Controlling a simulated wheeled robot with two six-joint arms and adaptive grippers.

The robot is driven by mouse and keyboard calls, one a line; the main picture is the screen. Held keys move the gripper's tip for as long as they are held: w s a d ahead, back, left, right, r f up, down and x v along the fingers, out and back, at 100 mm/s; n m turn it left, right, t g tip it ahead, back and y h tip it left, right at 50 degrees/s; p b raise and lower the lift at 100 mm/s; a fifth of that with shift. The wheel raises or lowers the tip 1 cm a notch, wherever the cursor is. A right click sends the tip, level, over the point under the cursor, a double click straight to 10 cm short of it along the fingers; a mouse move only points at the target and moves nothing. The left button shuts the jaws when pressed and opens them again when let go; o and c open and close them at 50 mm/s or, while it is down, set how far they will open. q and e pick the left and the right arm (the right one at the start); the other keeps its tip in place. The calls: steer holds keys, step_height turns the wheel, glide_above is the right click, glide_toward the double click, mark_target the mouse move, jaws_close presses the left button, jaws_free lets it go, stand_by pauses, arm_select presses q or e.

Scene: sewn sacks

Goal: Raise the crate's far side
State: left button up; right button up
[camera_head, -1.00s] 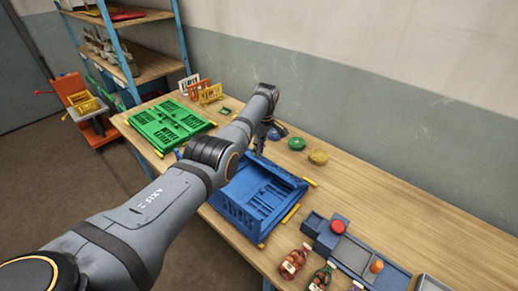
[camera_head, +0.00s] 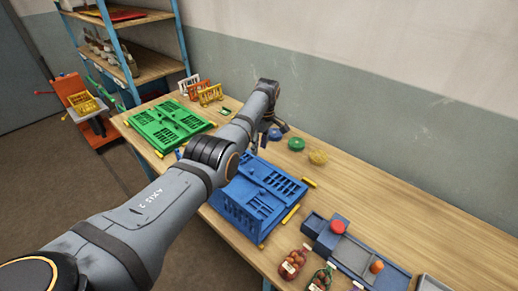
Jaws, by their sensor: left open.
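The blue crate (camera_head: 243,217) stands on the wooden table in the middle of the view. Its slotted near-left wall is upright. A slotted panel on its far side (camera_head: 283,182) looks folded down, lying low over the crate's floor. My left gripper (camera_head: 259,143) is open just beyond the crate's far left corner, pointing down, apart from the panel as far as I can see. My left arm hides the crate's left end and part of the gripper. My right gripper is out of view.
A green folded crate (camera_head: 170,125) lies to the left.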

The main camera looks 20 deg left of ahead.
arm_select(q)
step_height(320, 180, up, 10)
steer(key=d, duration=0.1)
steer(key=shift+w+r, duration=0.2)
steer(key=shift+w, duration=0.05)
